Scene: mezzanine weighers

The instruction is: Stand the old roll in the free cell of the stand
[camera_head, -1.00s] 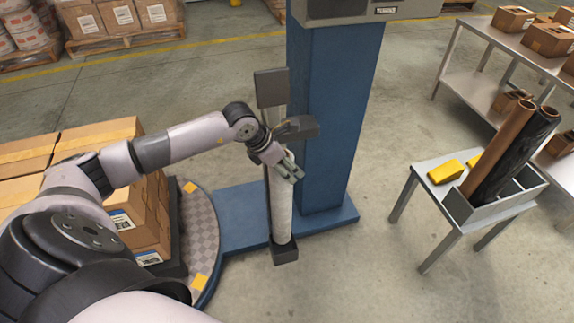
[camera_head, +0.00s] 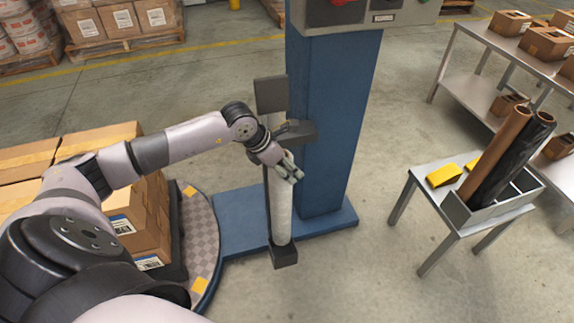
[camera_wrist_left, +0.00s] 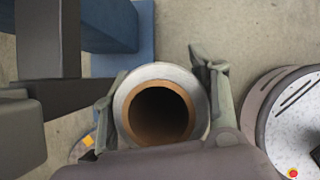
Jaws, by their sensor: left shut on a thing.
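The old roll (camera_head: 283,213), a slim white roll, stands upright in the dark carriage of the blue wrapping machine. My left gripper (camera_head: 291,170) is shut on its upper part. In the left wrist view, the white roll end (camera_wrist_left: 162,72) with its hollow brown core sits between the two fingers (camera_wrist_left: 160,108). The stand (camera_head: 478,214), a grey box with cells, is on a small table to the right. A brown tube (camera_head: 501,143) and a black roll (camera_head: 519,155) lean in it; cell space at its right looks empty. My right gripper is not in view.
The carriage (camera_head: 284,256) has a dark foot under the roll and an arm at its top, beside the blue column (camera_head: 328,120). Stacked cartons (camera_head: 120,190) stand left. Open floor lies between machine and table.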

